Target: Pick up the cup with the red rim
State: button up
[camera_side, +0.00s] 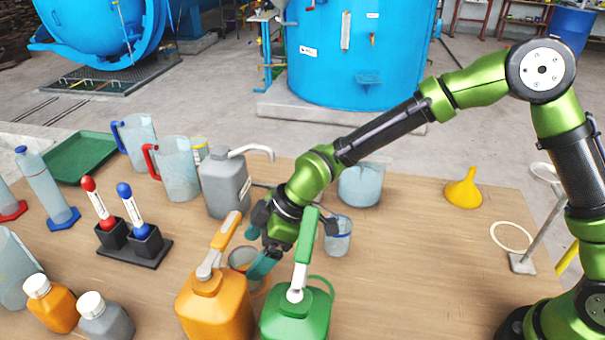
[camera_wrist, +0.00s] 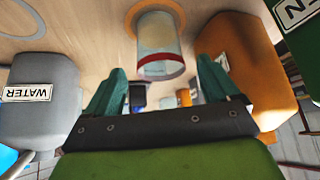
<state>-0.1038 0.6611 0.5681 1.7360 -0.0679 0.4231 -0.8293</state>
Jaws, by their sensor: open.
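The clear cup with the red rim (camera_wrist: 160,38) stands upright on the table in the wrist view, with an orange ring around its base. It sits centred ahead of my gripper (camera_wrist: 160,70), whose two teal fingers are spread wide to either side with clear gaps. The fingers look empty. In the side view my gripper (camera_side: 260,262) is low over the table, beside a cup (camera_side: 240,260) that is partly hidden by a finger and the orange jug's handle.
The orange jug (camera_side: 213,305) and green jug (camera_side: 296,312) stand close in front of my gripper, and the grey water jug (camera_side: 224,185) behind it. Another clear cup (camera_side: 338,236) stands to the right.

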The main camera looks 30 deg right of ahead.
aim_at(246, 267)
jog(key=shift+f, duration=0.5)
jog(key=x, duration=0.5)
jog(key=shift+f, duration=0.15)
jog(key=c, duration=1.2)
